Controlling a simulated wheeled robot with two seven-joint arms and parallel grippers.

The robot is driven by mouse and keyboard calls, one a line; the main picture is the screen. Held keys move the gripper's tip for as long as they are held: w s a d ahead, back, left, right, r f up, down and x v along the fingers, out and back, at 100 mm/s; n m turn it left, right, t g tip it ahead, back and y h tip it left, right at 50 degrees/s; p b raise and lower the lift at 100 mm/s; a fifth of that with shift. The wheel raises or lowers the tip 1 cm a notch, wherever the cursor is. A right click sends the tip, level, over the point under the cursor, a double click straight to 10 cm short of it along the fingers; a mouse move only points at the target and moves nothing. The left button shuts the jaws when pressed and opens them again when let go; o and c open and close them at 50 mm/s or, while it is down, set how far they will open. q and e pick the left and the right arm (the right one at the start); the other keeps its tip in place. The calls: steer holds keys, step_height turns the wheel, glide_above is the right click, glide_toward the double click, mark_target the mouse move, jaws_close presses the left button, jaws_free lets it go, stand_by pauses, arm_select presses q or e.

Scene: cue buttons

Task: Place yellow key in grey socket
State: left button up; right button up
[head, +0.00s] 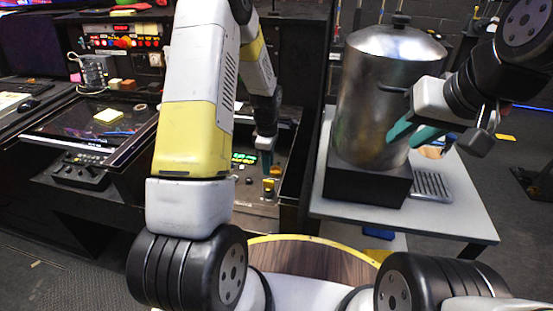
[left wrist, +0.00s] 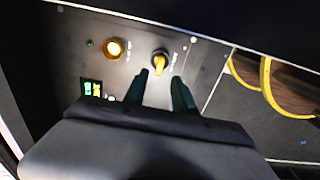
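A yellow key (left wrist: 160,63) stands on the dark panel (left wrist: 205,65) in the left wrist view, in a dark round mount. My left gripper (left wrist: 159,80) is open, with its two dark fingertips on either side of the key's near end; I cannot tell whether they touch it. In the head view, my left gripper (head: 266,146) points down over the panel, with yellow parts (head: 269,184) just below it. I cannot make out a separate grey socket. My right gripper (head: 414,133) is open and empty, with teal fingers in front of a steel pot.
An orange-lit round button (left wrist: 114,48) and a green display (left wrist: 92,88) are on the panel beside the key. A console (head: 75,140) stands at the left.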

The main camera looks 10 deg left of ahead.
arm_select(q)
steer(key=s+r+m+t+h, duration=0.1)
steer(key=s+r+m, duration=0.3)
steer(key=r, duration=0.7)
steer(key=s+r+m+t, duration=0.2)
steer(key=s+r+m, duration=0.2)
steer(key=r, duration=0.7)
steer(key=s+d+r+m+t, duration=0.1)
steer(key=s+r+m, duration=0.4)
steer(key=s, duration=0.3)
steer(key=s+d+r+m+t+h, duration=0.1)
steer(key=s+r+m, duration=0.3)
steer(key=s, duration=0.4)
steer(key=shift+s+r+m+t, duration=0.15)
steer(key=shift+r+m+t, duration=0.25)
steer(key=shift+m+t, duration=0.2)
steer(key=shift+d, duration=0.1)
